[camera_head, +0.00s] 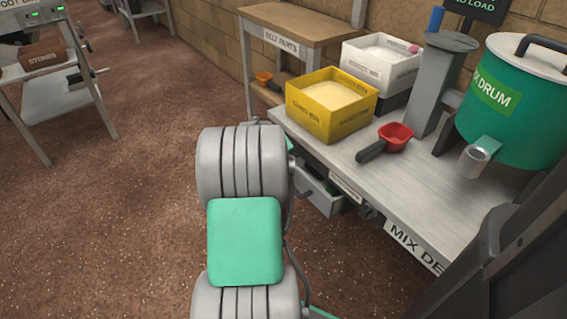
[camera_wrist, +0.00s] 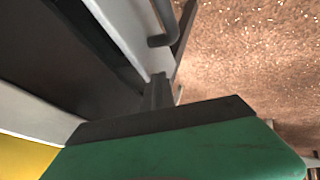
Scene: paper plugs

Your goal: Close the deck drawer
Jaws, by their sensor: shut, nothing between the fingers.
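The deck drawer (camera_head: 320,196) is light grey and stands part way out under the front edge of the mix deck (camera_head: 440,190) in the head view. Something dark green shows inside it. My arm covers its left side. In the wrist view, my gripper (camera_wrist: 158,85) is shut, with nothing visible between the fingers. Its dark fingers point at a pale grey panel (camera_wrist: 128,32) with a dark grey bar-like handle (camera_wrist: 163,38), probably the drawer's front. The fingertips look close to it; I cannot tell whether they touch. The head view does not clearly show my gripper.
On the deck are a yellow bin (camera_head: 328,122), a white bin (camera_head: 385,57), a red scoop (camera_head: 396,134) and a green drum (camera_head: 515,115). A wooden belt-parts table (camera_head: 300,22) stands behind. The brown floor (camera_head: 140,180) to the left is clear.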

